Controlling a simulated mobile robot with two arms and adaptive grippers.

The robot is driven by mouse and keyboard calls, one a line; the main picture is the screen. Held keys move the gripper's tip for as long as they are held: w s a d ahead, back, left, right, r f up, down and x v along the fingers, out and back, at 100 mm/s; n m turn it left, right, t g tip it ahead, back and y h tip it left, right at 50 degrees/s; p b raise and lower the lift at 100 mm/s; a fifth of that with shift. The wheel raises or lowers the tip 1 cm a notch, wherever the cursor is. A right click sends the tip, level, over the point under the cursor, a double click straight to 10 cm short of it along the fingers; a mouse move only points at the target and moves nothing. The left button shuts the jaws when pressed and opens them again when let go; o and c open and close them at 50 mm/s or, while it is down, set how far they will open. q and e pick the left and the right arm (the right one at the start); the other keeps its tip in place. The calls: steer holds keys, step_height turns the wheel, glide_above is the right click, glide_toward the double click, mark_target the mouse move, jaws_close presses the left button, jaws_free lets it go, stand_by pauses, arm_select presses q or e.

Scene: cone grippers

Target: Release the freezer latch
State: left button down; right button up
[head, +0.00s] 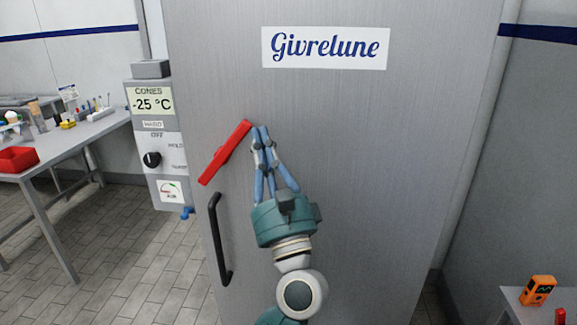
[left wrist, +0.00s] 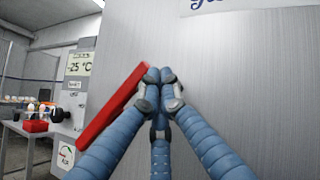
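The freezer door (head: 400,180) is a large grey metal panel with a "Givrelune" label, and it looks closed. The latch is a red bar (head: 224,153), tilted with its upper end to the right. It also shows in the left wrist view (left wrist: 110,105). My left gripper (head: 261,130) is just right of the bar's upper end, with its blue fingertips drawn together. I see nothing between the fingertips. In the left wrist view the fingertips (left wrist: 159,74) are beside the bar's upper end; I cannot tell whether they touch it. My right gripper is not in view.
A black door handle (head: 218,240) is below the latch. A control box (head: 157,135) reading -25 °C is left of the door. A table (head: 85,130) with a red bin (head: 17,159) stands at the left. An orange device (head: 537,290) lies at the lower right.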

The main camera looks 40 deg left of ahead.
mark_target(242, 127)
arm_select(q)
steer(key=a+r, duration=0.1)
steer(key=s+a+r, duration=0.1)
steer(key=a, duration=0.1)
steer(key=shift+r, duration=0.1)
steer(key=shift+s+a+r, duration=0.1)
steer(key=shift+s, duration=0.05)
steer(key=shift+r, duration=0.15)
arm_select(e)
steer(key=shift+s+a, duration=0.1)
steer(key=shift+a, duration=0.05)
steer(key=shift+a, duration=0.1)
arm_select(q)
steer(key=shift+s, duration=0.1)
steer(key=shift+s+f, duration=0.1)
steer(key=shift+f, duration=0.25)
steer(key=v, duration=1.1)
steer(key=shift+d, duration=0.35)
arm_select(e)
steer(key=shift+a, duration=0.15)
